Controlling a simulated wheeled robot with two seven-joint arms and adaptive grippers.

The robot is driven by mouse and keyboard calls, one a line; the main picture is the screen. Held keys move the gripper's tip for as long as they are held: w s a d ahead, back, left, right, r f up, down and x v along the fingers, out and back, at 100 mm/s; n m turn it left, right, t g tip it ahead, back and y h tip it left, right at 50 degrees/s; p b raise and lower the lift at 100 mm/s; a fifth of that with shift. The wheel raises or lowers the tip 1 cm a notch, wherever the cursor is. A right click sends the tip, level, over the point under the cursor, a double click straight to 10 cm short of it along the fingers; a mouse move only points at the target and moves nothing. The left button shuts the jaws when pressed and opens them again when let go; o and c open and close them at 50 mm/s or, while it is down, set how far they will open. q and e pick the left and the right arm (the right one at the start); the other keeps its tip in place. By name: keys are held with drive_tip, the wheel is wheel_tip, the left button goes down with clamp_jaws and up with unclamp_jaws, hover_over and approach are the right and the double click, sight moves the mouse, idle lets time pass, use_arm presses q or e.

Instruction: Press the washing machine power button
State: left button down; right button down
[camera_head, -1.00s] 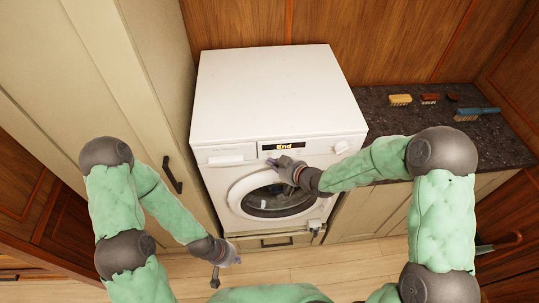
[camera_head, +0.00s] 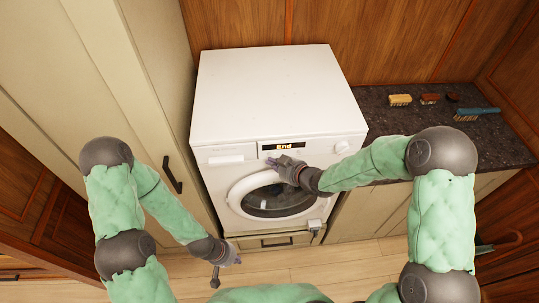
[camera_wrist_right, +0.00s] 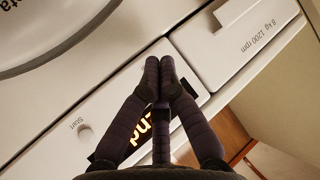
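The white washing machine (camera_head: 270,95) stands ahead of me, its front panel facing me. Its lit display (camera_head: 283,146) reads "End". A small round button marked "Start" (camera_wrist_right: 85,133) shows in the right wrist view. My right gripper (camera_head: 270,161) is at the front panel just below the display. In the right wrist view the fingers of the right gripper (camera_wrist_right: 161,65) are together and empty, in front of the panel, covering part of the display (camera_wrist_right: 143,130). I cannot tell whether the fingertips touch the panel. My left gripper (camera_head: 228,268) hangs low, left of the machine's front.
The round door (camera_head: 275,196) is closed. A dark worktop (camera_head: 430,135) on the right holds several brushes. A tall cabinet stands left.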

drive_tip(key=shift+w, duration=0.15)
drive_tip(key=shift+w, duration=0.3)
drive_tip(key=shift+w, duration=0.1)
idle(0.4)
drive_tip(key=shift+s, duration=0.6)
drive_tip(key=shift+s, duration=0.1)
drive_tip(key=s+b, duration=0.1)
drive_tip(key=s, duration=0.4)
drive_tip(key=shift+s+d, duration=0.1)
drive_tip(key=shift+s, duration=0.3)
idle(2.0)
